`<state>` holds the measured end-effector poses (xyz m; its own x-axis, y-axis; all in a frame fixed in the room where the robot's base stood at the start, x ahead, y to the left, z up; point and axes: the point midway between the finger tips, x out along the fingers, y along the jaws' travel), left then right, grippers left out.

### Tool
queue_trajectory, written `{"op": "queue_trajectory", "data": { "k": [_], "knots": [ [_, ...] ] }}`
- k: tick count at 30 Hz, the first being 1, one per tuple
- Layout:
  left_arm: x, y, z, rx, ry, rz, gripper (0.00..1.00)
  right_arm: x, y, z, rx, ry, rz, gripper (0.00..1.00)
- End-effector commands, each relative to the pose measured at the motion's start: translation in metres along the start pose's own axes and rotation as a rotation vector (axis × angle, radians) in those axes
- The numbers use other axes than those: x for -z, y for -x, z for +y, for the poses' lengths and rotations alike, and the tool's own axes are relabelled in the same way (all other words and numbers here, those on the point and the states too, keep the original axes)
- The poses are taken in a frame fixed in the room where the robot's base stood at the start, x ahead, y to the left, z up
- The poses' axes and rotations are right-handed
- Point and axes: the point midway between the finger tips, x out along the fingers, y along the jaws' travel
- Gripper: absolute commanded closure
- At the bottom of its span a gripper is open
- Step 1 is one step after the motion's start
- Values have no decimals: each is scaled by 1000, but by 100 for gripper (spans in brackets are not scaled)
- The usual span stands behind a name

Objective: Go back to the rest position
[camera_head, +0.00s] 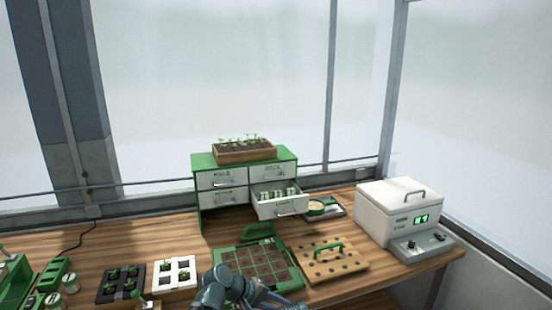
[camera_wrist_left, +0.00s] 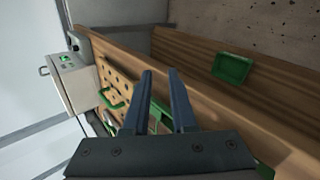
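My left gripper (camera_wrist_left: 160,72) shows in the left wrist view with its two blue-grey fingers apart and nothing between them. In that view the wooden bench front lies beyond the fingers, with the green-handled peg board seen past them. In the head view a blue-grey arm part of mine (camera_head: 232,287) is at the bottom middle, in front of the soil tray (camera_head: 291,277). I cannot tell which arm it belongs to, and no fingertips show there. My right gripper is in neither view.
The peg board (camera_head: 334,266) lies right of the soil tray. A white lidded machine (camera_head: 395,220) stands at the right. The green cabinet (camera_head: 203,160) has its lower right drawer (camera_head: 282,209) pulled out. White (camera_head: 187,263) and black (camera_head: 111,297) seedling trays stand left. A green bin (camera_wrist_left: 231,68) shows in the wrist view.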

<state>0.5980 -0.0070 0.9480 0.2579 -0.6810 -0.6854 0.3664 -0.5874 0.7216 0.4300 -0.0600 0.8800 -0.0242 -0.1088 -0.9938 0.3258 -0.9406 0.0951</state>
Motion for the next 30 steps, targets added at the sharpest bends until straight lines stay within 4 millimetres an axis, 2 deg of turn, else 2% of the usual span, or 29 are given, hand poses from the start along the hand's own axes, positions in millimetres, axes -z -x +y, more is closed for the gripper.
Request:
{"op": "queue_trajectory", "data": {
  "k": [1, 4, 6, 9, 12, 18, 30],
  "knots": [
    [-23, -5, -15, 83, -81, -22, 75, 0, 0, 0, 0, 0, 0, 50],
    [-61, -8, -55, 298, -282, -74, 75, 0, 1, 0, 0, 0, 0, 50],
    [-81, -3, -83, 453, -419, -115, 75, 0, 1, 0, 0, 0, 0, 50],
    [-100, 11, -114, 642, -575, -170, 75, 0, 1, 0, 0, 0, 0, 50],
    [-110, 26, -134, 782, -681, -210, 75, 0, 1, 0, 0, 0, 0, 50],
    [-115, 43, -149, 913, -770, -247, 75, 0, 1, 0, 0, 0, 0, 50],
    [-114, 44, -149, 921, -774, -248, 75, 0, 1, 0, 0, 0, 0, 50]
  ]
}}
